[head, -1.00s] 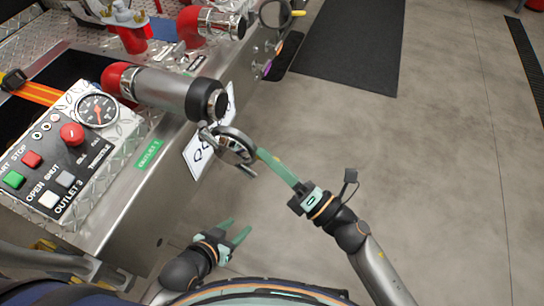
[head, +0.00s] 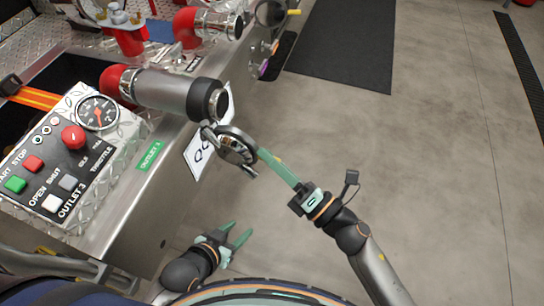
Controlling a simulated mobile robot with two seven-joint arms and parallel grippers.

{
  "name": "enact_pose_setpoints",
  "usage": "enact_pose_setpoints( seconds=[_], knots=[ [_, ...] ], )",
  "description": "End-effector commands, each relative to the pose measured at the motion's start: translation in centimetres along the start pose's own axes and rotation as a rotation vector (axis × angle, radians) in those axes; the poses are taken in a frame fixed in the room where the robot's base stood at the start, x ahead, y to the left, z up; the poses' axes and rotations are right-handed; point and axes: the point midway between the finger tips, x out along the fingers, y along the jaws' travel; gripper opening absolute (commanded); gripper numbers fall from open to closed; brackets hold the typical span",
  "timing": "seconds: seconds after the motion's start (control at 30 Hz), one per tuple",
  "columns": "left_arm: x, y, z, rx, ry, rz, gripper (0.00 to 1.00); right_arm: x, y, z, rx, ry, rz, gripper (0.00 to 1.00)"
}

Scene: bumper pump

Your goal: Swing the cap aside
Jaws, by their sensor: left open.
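The round metal cap (head: 236,149) hangs beside and just below the open mouth of the silver outlet pipe (head: 173,91), apart from the opening. The cap's hinge side sits close to the pipe's dark end ring. My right gripper (head: 262,156) reaches in from the lower right, and its green fingertips meet the cap's rim. Its fingers are seen edge-on and overlap, so I cannot tell whether they grip the rim. My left gripper (head: 239,232) is open and empty, low in the view near the panel's lower corner, well away from the cap.
The control panel (head: 72,150) with a gauge and several buttons is at the left, marked Outlet 3. A white sign (head: 196,154) is on the metal front below the pipe. The floor at the right is clear.

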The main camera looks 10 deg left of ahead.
Motion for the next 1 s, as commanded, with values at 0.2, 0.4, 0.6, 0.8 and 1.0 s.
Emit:
enact_pose_setpoints(
  seconds=[0.2, 0.4, 0.6, 0.8, 1.0],
  knots=[
    [0.0, 0.0, -0.1, 0.001, 0.002, 0.0, 0.5, 0.0, 0.0, 0.0, 0.0, 0.0, 0.0, 0.49],
    [0.1, -0.1, -0.4, 0.002, 0.007, -0.001, 0.5, 0.0, 0.0, 0.1, -0.001, -0.001, 0.0, 0.5],
    [0.3, -0.1, -0.3, 0.003, 0.01, -0.001, 0.5, -1.2, -0.1, 0.0, -0.001, -0.001, -0.002, 0.5],
    [0.7, -0.2, 0.1, 0.004, 0.009, -0.001, 0.5, -5.3, -0.2, -0.2, 0.0, 0.002, -0.004, 0.5],
    [0.8, -0.3, 0.8, 0.002, 0.003, -0.003, 0.5, -9.5, -0.2, -0.1, 0.001, 0.001, -0.004, 0.5]
  ],
)
